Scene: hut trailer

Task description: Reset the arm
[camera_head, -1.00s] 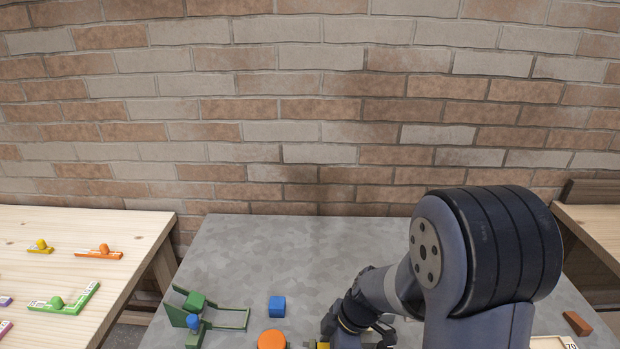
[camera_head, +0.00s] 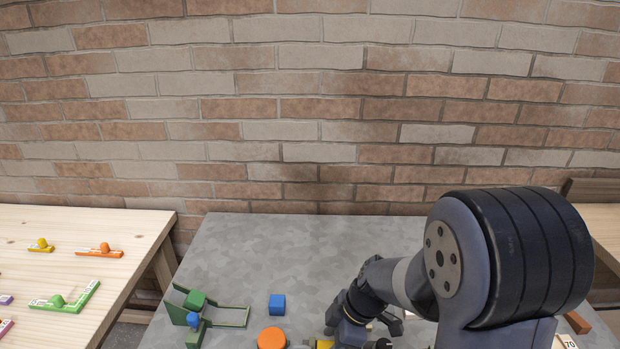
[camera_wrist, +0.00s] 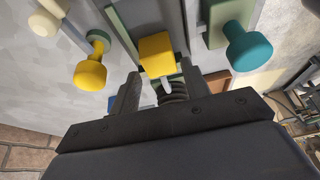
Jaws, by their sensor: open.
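My gripper (camera_wrist: 160,82) is open in the wrist view, with one dark finger on each side of the gap. A yellow block (camera_wrist: 156,52) shows beyond the fingertips, and I cannot tell how far off it is. In the head view my arm covers the right front of the grey table (camera_head: 240,250), and my gripper's fingers are hard to make out there.
A blue cube (camera_head: 277,304), an orange disc (camera_head: 271,339) and a green frame with blocks (camera_head: 208,310) stand left of my arm. Yellow (camera_wrist: 92,68) and teal (camera_wrist: 248,48) knobbed pieces show near my fingers. A brick wall (camera_head: 300,110) closes the back.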

